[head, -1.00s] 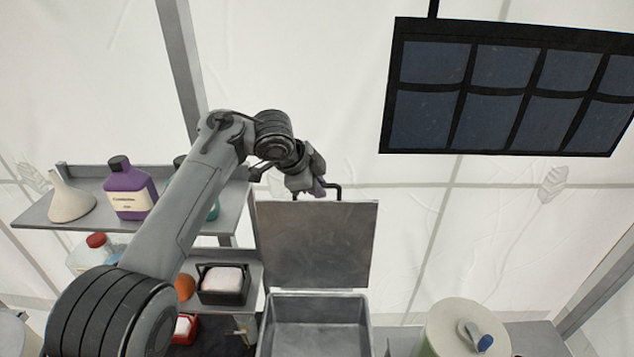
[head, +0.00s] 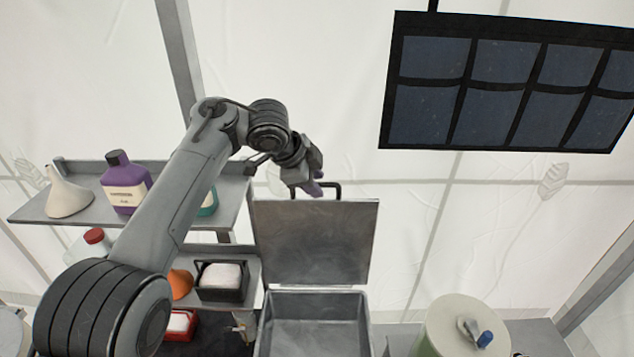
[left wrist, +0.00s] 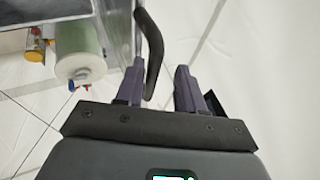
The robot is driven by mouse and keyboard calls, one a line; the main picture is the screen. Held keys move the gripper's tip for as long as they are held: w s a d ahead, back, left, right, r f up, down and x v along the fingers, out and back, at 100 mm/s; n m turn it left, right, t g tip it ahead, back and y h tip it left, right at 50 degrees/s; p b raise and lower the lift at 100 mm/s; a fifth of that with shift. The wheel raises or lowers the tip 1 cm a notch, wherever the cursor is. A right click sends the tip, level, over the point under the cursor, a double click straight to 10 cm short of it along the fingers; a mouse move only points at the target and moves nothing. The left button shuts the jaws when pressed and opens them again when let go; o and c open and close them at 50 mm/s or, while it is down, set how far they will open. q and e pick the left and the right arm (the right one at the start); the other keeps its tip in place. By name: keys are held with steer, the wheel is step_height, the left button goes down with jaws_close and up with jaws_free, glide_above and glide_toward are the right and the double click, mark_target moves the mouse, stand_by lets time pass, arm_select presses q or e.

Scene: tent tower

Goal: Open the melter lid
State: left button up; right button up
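The melter is a grey metal box (head: 318,298) in the head view, open at the top, with its inside showing. Its lid (head: 318,240) stands up, hinged at the back edge. A dark bar handle (head: 332,186) is at the lid's upper edge; it also shows in the left wrist view (left wrist: 153,50). My left gripper (head: 314,187) is at the handle's left end. In the left wrist view its fingers (left wrist: 158,88) are apart, with the handle's bar between them, nearer the left finger. My right gripper is not in view.
A shelf (head: 85,213) at left holds a white funnel (head: 67,197) and a purple bottle (head: 125,186). Below are a black holder (head: 220,290) and an orange object (head: 180,284). A green and white canister (head: 460,325) stands right of the melter. A dark panel (head: 510,85) hangs upper right.

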arm_select(q)
steer(key=b+v, duration=0.2)
steer(key=v, duration=0.7)
steer(key=shift+a+r, duration=0.2)
steer(key=shift+r, duration=0.25)
steer(key=shift+w, duration=0.1)
